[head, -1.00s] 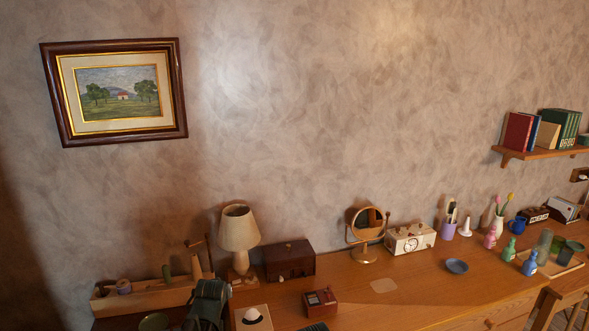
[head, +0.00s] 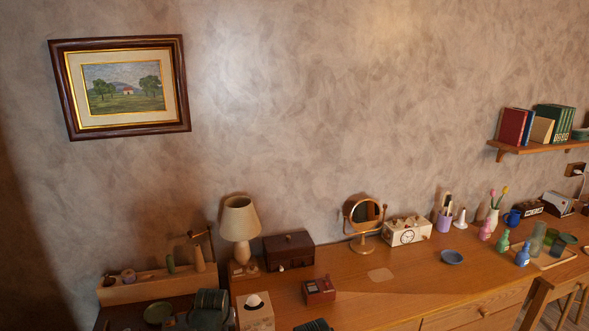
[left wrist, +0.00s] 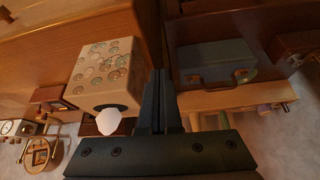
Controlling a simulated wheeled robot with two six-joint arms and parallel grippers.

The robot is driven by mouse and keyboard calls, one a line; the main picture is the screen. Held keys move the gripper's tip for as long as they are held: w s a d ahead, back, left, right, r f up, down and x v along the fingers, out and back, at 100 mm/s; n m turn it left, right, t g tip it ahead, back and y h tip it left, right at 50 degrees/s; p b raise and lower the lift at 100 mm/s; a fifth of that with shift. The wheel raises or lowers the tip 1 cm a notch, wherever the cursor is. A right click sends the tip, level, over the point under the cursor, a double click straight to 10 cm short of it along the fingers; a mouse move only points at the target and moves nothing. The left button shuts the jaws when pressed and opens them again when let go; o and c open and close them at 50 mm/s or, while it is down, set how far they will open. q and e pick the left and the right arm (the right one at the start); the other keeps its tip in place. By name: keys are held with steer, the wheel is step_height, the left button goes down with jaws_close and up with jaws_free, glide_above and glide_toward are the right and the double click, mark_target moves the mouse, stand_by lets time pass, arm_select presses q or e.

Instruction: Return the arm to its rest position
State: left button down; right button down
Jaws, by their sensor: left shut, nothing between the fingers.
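My left gripper (left wrist: 165,105) shows in the left wrist view with its two dark fingers together and nothing between them. A patterned tissue box (left wrist: 105,72) with a white tissue (left wrist: 108,122) is beside the fingers on the left of that view. The gap between them cannot be judged. The left fingers cannot be made out there. My right gripper is not in view.
The desk (head: 400,295) holds a lamp (head: 239,220), a brown box (head: 288,251), a small red box (head: 319,289), a round mirror (head: 364,222) and a white clock radio (head: 407,232). The wall above is clear below the picture (head: 122,86).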

arm_select(q)
steer(key=s+d+f+m+g+h, duration=0.1)
steer(key=s+g, duration=0.1)
steer(key=s, duration=0.4)
steer(key=s+d+f+m+g, duration=0.1)
steer(key=s+d+g, duration=0.1)
steer(key=s, duration=0.4)
steer(key=s+d+m+g+y, duration=0.1)
steer(key=s+d+m, duration=0.3)
steer(key=d, duration=0.7)
steer(key=s, duration=0.2)
steer(key=shift+s+g, duration=0.3)
steer(key=shift+s, duration=0.1)
steer(key=shift+f, duration=0.1)
